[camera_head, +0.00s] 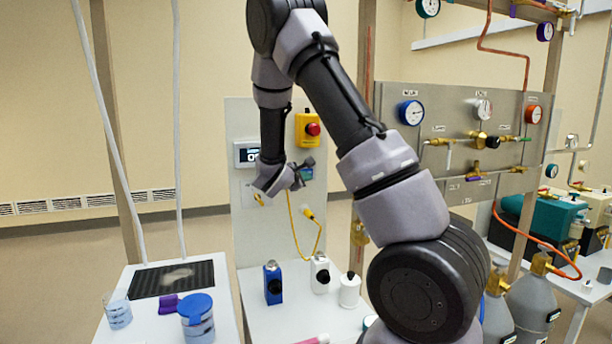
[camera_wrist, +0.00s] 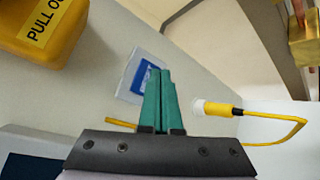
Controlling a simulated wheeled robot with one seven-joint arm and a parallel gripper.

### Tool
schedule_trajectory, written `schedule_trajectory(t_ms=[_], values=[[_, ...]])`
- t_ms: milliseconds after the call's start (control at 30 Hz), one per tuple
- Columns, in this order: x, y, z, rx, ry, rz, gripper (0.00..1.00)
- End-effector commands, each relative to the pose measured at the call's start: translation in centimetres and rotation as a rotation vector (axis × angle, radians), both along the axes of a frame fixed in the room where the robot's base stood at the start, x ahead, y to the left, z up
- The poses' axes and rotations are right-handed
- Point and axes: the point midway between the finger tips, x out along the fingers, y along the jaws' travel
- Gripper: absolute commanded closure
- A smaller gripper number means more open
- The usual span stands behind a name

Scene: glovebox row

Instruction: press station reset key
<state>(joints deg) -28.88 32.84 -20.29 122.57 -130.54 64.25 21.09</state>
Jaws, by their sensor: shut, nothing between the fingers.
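My gripper (camera_head: 302,172) is in front of the upright grey-white panel (camera_head: 243,225), below a yellow box (camera_head: 308,130) with a red round button. In the wrist view its teal fingers (camera_wrist: 158,72) are shut together with nothing between them. Behind the fingertips is a white plate with a blue face (camera_wrist: 143,80), partly hidden by the fingers. It may be the reset key; no label on it is readable. I cannot tell whether the fingertips touch it. In the wrist view the yellow box (camera_wrist: 40,28) shows part of a "PULL" label.
A white and yellow plug (camera_wrist: 215,108) with a yellow cable hangs close right of the fingers. A display (camera_head: 247,154) is left on the panel. Blue and white bottles (camera_head: 273,283) stand on the table below. A gauge panel (camera_head: 460,105) is at right.

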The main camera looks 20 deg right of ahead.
Motion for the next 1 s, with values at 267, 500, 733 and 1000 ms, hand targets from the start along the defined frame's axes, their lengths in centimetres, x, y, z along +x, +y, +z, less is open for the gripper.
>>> schedule_trajectory(t_ms=[267, 500, 733, 1000], values=[[-2.2, 0.0, 0.0, 0.001, 0.000, 0.001, 1.00], [-4.4, 0.0, 0.0, 0.000, 0.000, 0.000, 1.00], [-5.0, 0.0, 0.0, 0.000, 0.000, 0.000, 1.00], [-5.0, 0.0, 0.0, 0.000, 0.000, 0.000, 1.00]])
